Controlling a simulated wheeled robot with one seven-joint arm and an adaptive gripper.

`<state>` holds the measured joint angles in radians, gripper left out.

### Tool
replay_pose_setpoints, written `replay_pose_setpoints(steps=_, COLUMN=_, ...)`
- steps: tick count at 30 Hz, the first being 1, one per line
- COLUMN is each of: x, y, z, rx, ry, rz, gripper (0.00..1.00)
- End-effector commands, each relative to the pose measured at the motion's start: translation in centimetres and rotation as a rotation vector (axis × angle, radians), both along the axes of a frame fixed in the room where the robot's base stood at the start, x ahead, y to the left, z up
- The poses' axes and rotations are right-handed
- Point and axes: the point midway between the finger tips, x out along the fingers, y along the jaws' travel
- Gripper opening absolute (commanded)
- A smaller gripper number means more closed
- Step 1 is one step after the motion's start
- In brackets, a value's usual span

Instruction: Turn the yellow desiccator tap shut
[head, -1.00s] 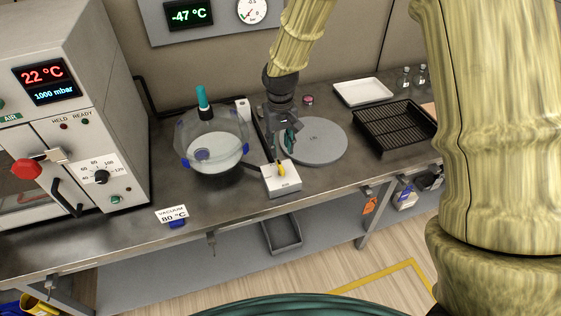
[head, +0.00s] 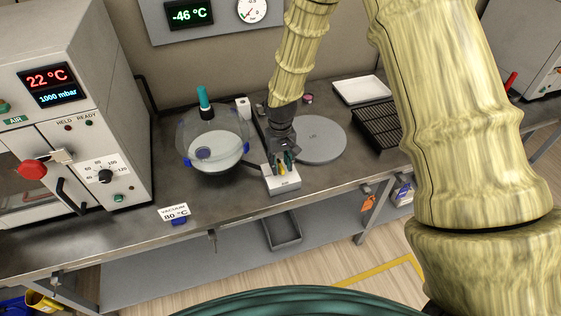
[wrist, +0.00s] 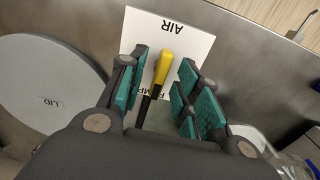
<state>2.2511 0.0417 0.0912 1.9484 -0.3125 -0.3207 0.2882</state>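The yellow desiccator tap (wrist: 164,66) has a yellow-tipped handle with a black stem, on a white block (wrist: 187,44) marked AIR at one end and, partly hidden, PUMP at the other. Its yellow end points toward AIR. My gripper (wrist: 168,82) is open, with teal finger pads on both sides of the handle and visible gaps between. In the head view my gripper (head: 283,166) is low over the block (head: 284,187) and covers part of the tap. The glass desiccator (head: 214,136), with a teal top, stands left of the block, joined by a dark hose.
A grey round lid (head: 320,140) lies right of the block. A white tray (head: 361,90) and black rack (head: 376,124) are farther right. An oven (head: 70,110) stands at the left. The bench front (head: 232,205) is clear near the block.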

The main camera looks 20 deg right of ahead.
Motion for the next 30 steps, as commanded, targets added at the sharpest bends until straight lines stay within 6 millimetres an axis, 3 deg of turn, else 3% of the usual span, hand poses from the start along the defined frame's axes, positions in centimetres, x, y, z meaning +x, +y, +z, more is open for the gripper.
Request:
replay_pose_setpoints(steps=4, x=0.01, y=0.0, z=0.01, rx=0.0, ry=0.0, rz=0.0, gripper=0.33)
replay_pose_setpoints(steps=10, x=0.01, y=-0.01, z=0.02, rx=0.0, ry=0.0, rz=0.0, gripper=0.0)
replay_pose_setpoints(steps=22, x=0.03, y=-0.03, z=0.06, rx=0.0, ry=0.0, rz=0.035, gripper=0.0)
replay_pose_setpoints(steps=30, x=0.08, y=-0.06, z=0.11, rx=0.0, ry=-0.001, rz=0.191, gripper=0.0)
